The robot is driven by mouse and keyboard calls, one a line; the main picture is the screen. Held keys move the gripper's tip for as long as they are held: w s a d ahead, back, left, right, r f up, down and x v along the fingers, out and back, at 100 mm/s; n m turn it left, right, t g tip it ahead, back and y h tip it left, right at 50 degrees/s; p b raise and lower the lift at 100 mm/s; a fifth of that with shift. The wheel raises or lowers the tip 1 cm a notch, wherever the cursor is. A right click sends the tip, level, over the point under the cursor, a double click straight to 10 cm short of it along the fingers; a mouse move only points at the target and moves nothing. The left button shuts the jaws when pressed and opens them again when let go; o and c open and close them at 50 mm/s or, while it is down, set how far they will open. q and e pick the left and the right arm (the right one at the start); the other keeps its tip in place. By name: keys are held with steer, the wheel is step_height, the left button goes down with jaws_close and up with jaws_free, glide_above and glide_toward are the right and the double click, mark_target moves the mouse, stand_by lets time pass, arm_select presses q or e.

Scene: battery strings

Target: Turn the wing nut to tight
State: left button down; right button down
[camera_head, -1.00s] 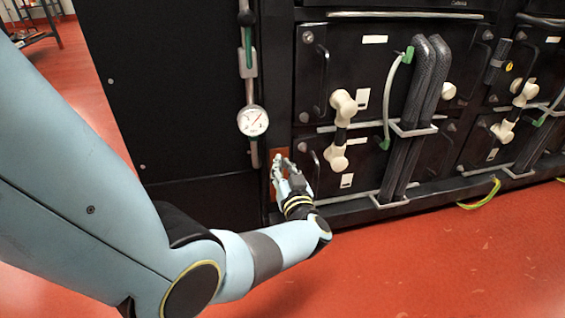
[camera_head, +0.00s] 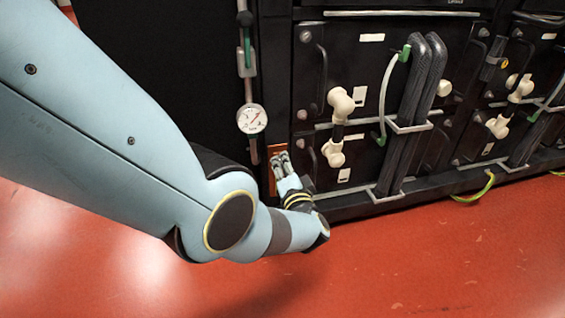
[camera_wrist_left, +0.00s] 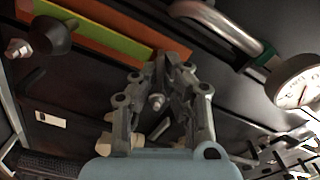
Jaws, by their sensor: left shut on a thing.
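My left gripper (camera_head: 279,158) is at an orange plate (camera_head: 270,176) low on the left edge of the black cabinet. Its fingers are closed together against the plate area. In the left wrist view, the gripper (camera_wrist_left: 168,62) has its fingertips close together at the lower edge of an orange and green strip (camera_wrist_left: 105,32). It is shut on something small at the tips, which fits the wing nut. The fingers hide the wing nut, so its angle cannot be told. My right gripper is not in view.
A round dial gauge (camera_head: 251,118) hangs on a grey pipe just above the gripper; it also shows in the wrist view (camera_wrist_left: 298,82). White elbow fittings (camera_head: 340,104) and thick black cables (camera_head: 412,100) are to the right. Red floor is clear in front.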

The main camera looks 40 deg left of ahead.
arm_select(q)
steer(key=m, duration=0.3)
steer(key=shift+d+f+m, duration=0.1)
steer(key=shift+f+m, duration=0.05)
steer(key=shift+m, duration=0.85)
steer(key=c, duration=1.5)
jaws_free()
steer(key=shift+o, duration=0.2)
